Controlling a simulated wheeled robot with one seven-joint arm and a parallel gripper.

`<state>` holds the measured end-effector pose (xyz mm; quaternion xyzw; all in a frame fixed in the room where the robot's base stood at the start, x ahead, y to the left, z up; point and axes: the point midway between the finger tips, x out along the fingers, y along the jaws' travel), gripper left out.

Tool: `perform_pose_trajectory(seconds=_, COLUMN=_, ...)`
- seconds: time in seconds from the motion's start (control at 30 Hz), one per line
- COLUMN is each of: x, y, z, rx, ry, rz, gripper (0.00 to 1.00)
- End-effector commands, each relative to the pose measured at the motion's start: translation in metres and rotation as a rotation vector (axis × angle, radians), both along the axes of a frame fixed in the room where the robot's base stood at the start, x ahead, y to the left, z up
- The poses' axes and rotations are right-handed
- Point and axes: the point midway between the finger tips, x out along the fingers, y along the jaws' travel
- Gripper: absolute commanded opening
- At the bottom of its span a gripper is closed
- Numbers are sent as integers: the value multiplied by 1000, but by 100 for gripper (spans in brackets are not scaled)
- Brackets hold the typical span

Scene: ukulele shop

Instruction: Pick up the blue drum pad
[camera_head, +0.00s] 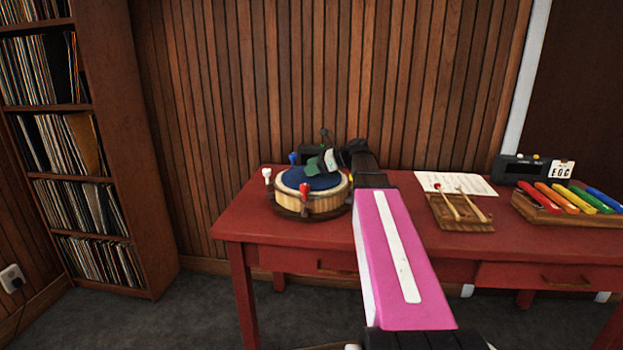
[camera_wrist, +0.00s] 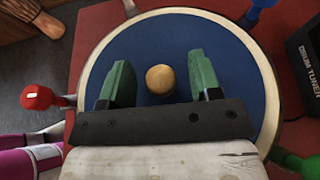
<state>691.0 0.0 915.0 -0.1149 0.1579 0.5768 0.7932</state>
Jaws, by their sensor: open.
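The blue drum pad (camera_head: 298,181) is the round blue top of a drum with a pale wooden side, near the left end of the red table. In the wrist view the blue pad (camera_wrist: 225,60) fills most of the picture. A round wooden knob (camera_wrist: 160,80) sits near its middle. My gripper (camera_head: 322,162) is over the pad, pointing down. In the wrist view my gripper (camera_wrist: 160,72) is open, with one green finger on each side of the knob and clear gaps between. I cannot tell how high the fingertips are above the pad.
Red, white and blue pegs stand around the drum. A black drum tuner (camera_wrist: 303,62) is close beside it. On the red table (camera_head: 240,222) to the right are mallets on a wooden board (camera_head: 460,213), a paper sheet (camera_head: 456,183) and a colored xylophone (camera_head: 570,200). Shelves of records stand at left.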

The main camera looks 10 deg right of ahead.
Motion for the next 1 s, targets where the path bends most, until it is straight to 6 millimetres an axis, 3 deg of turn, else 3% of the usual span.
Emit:
perform_pose_trajectory(seconds=0.23, x=1, y=2, z=-1, rx=0, ry=0, rz=-1, gripper=54)
perform_pose_trajectory(seconds=0.4, x=1, y=2, z=-1, rx=0, ry=0, rz=-1, gripper=0)
perform_pose_trajectory(seconds=0.77, x=1, y=2, z=1, rx=1, ry=-1, rz=-1, gripper=0)
perform_pose_trajectory(seconds=1.0, x=1, y=2, z=18, rx=1, ry=-2, rz=-1, gripper=0)
